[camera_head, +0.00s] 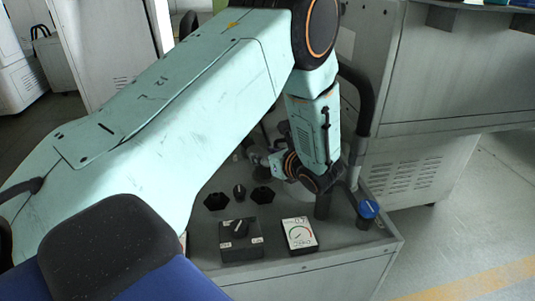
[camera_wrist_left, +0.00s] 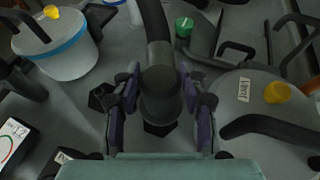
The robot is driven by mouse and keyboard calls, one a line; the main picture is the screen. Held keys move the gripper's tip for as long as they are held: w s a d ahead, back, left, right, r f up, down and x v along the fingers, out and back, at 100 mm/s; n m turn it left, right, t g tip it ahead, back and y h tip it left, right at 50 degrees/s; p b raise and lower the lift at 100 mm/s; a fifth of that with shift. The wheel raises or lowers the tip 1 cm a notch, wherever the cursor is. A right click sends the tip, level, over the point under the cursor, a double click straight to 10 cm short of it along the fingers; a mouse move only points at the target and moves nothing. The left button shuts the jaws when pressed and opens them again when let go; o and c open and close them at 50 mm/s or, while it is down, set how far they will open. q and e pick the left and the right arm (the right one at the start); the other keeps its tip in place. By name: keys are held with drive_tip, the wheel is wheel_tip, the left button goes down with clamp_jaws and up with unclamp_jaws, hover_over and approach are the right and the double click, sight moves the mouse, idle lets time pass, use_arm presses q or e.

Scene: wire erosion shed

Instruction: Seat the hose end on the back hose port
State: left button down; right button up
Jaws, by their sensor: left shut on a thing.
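My left gripper (camera_wrist_left: 160,82) is shut on the hose end, with one finger on each side. The hose end (camera_wrist_left: 160,104) is a thick dark cylinder, and its black hose (camera_wrist_left: 154,22) runs to the top of the wrist view. A dark six-sided port (camera_wrist_left: 158,129) shows partly behind the hose end, and another (camera_wrist_left: 102,94) lies left of it. I cannot tell whether the hose end touches a port. In the head view two six-sided ports (camera_head: 216,201) (camera_head: 262,196) are on the grey bench top. There my left gripper (camera_head: 264,161) is partly hidden by my arm.
A black box with a knob (camera_head: 240,242) and a dial gauge (camera_head: 300,236) stand near the bench's front edge. A blue-topped valve (camera_head: 368,209) is at the right corner. The wrist view shows a blue-rimmed tub (camera_wrist_left: 68,58) and a labelled round lid (camera_wrist_left: 262,112) on either side.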

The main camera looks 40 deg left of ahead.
sight(268, 176)
use_arm(q)
drive_tip(key=shift+s+a+f, duration=0.1)
drive_tip(key=shift+a+f, duration=0.05)
drive_tip(key=shift+f, duration=0.05)
wheel_tip(268, 176, down, 5)
drive_tip(key=b, duration=0.4)
drive_tip(key=shift+f+b, duration=0.15)
drive_tip(key=shift+b, duration=0.2)
drive_tip(key=shift+f, duration=0.1)
idle(1.4)
drive_tip(key=shift+f, duration=0.55)
idle(0.5)
